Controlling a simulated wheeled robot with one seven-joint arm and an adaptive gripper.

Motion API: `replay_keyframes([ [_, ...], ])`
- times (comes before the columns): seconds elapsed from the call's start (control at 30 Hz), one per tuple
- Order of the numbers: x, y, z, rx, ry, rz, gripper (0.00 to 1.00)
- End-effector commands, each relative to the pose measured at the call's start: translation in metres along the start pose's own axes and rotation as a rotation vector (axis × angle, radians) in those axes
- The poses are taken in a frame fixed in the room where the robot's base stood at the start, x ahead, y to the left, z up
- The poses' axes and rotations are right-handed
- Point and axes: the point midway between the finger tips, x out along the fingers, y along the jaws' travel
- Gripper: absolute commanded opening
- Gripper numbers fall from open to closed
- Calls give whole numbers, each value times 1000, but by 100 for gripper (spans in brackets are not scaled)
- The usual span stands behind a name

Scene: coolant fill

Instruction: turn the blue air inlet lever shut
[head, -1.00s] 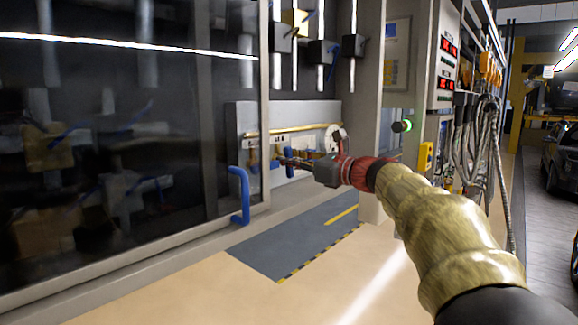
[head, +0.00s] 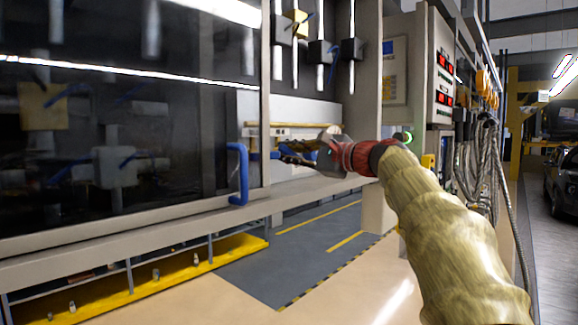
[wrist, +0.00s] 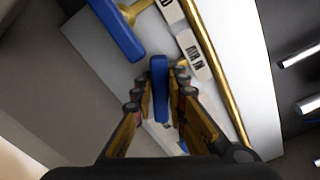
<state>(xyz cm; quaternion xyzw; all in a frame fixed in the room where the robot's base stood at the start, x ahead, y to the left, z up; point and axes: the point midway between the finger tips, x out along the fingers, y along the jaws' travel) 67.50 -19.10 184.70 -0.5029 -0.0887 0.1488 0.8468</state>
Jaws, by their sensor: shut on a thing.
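My gripper (wrist: 163,72) is shut on a blue lever (wrist: 159,92) in the wrist view, with one finger on each side of it. The lever stands upright in that picture, in front of a pale panel (wrist: 240,95). A small white label (wrist: 195,56) with dark letters, apparently AIR IN, sits just right of the fingertips. A second, larger blue lever (wrist: 116,28) on a brass stem lies to the upper left, apart from the fingers. In the head view my gripper (head: 293,153) reaches left into the machine bay; its fingers and wrist hide most of the held lever.
A brass pipe (wrist: 218,70) runs along the panel. In the head view, a blue door handle (head: 238,175) stands left of my gripper on the dark glass front. A grey post (head: 370,110) rises close behind my wrist. The grey floor mat (head: 300,255) is clear.

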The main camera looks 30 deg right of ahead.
Motion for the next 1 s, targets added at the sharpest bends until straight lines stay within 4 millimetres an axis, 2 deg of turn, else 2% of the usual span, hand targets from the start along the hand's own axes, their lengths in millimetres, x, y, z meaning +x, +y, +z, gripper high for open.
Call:
replay_keyframes([
  [0.03, 0, 5, -3, -45, 0, 1, 0],
  [0.5, 1, 5, -3, -399, 0, 2, 0],
  [1.0, 1, 4, -2, -514, 0, 4, 0],
])
